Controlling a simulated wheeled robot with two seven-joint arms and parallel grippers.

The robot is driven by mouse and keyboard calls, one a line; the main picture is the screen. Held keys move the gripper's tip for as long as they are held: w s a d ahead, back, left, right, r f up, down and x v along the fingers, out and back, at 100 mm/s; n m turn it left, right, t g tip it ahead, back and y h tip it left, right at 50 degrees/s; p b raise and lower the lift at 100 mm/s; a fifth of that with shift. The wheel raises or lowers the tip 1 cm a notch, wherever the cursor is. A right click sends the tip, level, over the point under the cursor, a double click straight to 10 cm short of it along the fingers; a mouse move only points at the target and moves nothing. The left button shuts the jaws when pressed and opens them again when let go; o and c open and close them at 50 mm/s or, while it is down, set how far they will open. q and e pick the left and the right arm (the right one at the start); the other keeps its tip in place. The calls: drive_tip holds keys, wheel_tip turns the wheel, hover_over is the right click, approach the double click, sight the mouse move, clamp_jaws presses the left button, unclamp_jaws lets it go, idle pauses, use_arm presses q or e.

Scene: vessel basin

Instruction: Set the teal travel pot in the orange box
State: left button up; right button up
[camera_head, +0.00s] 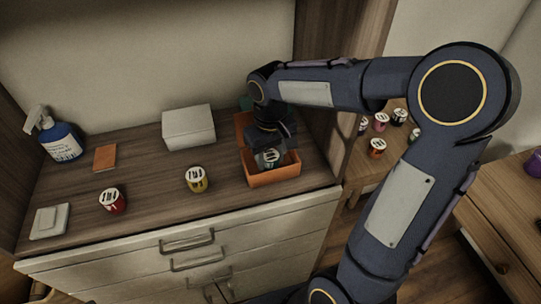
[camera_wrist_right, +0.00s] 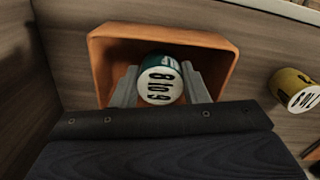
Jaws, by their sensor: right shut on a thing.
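The teal travel pot (camera_wrist_right: 161,78) has a white top with dark markings. My right gripper (camera_wrist_right: 160,88) is shut on it, one finger on each side. In the head view the pot (camera_head: 270,157) shows below my right gripper (camera_head: 270,150), within the outline of the orange box. The orange box (camera_head: 275,175) is open-topped and stands at the right end of the dresser top; its walls surround the pot in the wrist view (camera_wrist_right: 225,65). I cannot tell whether the pot touches the box floor. My left gripper is not in view.
A yellow pot (camera_head: 196,179) and a red pot (camera_head: 112,200) stand left of the box. Several pots stand on a shelf at right.

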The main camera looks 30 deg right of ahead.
sight(270, 156)
drive_tip(key=shift+f, duration=0.2)
drive_tip(key=o, duration=0.9)
drive_tip(key=shift+o, duration=0.2)
drive_tip(key=shift+r, duration=0.1)
wheel_tip(270, 156, up, 11)
drive_tip(key=s+a+f+m+t+y, duration=0.1)
drive_tip(key=s+a+f+t+y, duration=0.1)
drive_tip(key=s, duration=0.6)
drive_tip(key=s+a+f+t+y+p, duration=0.1)
drive_tip(key=s+a+f+t, duration=0.1)
drive_tip(key=s, duration=0.6)
wheel_tip(270, 156, down, 2)
drive_tip(key=shift+s+f+m+t+y, duration=0.25)
drive_tip(key=shift+s+m+t+y, duration=0.15)
drive_tip(key=shift+t, duration=0.4)
